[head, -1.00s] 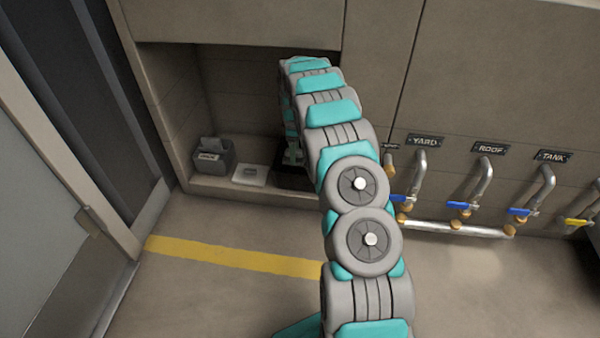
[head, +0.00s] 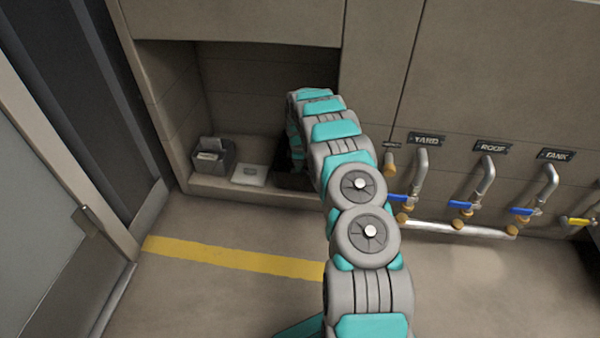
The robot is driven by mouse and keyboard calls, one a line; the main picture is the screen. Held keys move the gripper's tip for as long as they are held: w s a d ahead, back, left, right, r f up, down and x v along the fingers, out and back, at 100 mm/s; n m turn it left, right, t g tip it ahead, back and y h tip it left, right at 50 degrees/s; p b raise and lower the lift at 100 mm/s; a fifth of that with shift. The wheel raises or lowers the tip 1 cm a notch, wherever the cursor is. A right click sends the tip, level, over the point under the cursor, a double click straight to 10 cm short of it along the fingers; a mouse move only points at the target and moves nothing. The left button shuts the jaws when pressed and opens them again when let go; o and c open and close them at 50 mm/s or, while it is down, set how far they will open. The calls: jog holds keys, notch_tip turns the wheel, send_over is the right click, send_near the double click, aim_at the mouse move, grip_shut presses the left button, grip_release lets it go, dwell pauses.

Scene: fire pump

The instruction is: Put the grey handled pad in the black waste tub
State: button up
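A dark, black object (head: 292,181), which looks like the waste tub, sits at the right end of the low recess. My arm covers much of it, so its inside cannot be seen. A pale flat square (head: 249,175) with a small grey patch on it lies just left of it; I cannot tell whether the patch is the handled pad. My gripper is hidden behind my own arm, which reaches into the recess by the dark object. Whether it holds anything does not show.
A grey box (head: 214,157) with pale contents stands at the recess's left end. Right of the recess are wall pipes (head: 484,182) with blue-handled valves and YARD, ROOF and TANK signs. A yellow floor stripe (head: 230,256) crosses open floor; a door (head: 40,230) is at left.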

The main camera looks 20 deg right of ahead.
jog(key=shift+d+f, duration=0.15)
jog(key=o, duration=1.3)
notch_tip(320, 180, up, 12)
jog(key=p, duration=0.1)
jog(key=shift+p, duration=0.3)
